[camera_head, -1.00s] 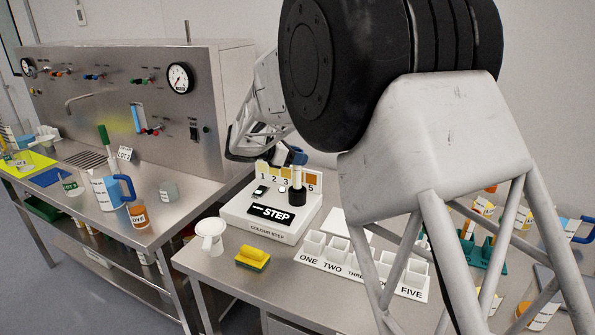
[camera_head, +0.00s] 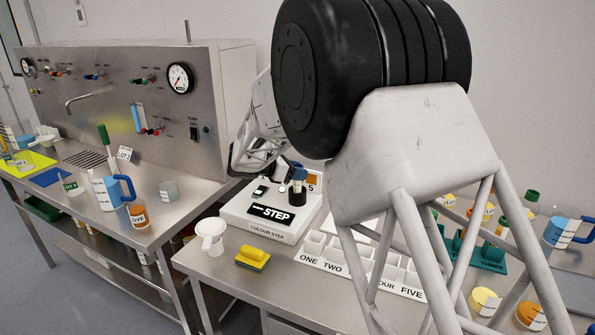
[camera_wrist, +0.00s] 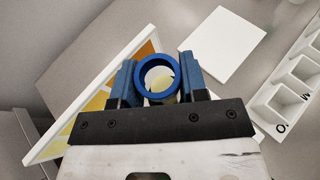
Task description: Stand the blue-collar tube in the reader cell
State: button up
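The blue-collar tube shows in the wrist view as a blue ring (camera_wrist: 139,78) with pale yellow inside, seen from above. My gripper (camera_wrist: 159,80) has its two blue fingers against opposite sides of the collar. In the head view my gripper (camera_head: 296,172) is low over the colour step reader (camera_head: 265,228), right above its black round cell (camera_head: 297,199). My arm and fingers hide most of the tube in the head view.
A white rack (camera_head: 316,253) labelled ONE to FIVE stands right of the reader, partly behind my arm. A yellow sponge (camera_head: 253,257) and a white cup (camera_head: 210,236) are in front. A green rack (camera_head: 490,257) with containers near it stands farther right.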

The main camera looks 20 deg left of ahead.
jog(key=o, duration=0.4)
jog(key=shift+r, duration=0.2)
jog(key=v, duration=1.2)
jog(key=shift+d+r, duration=0.1)
dwell(0.7)
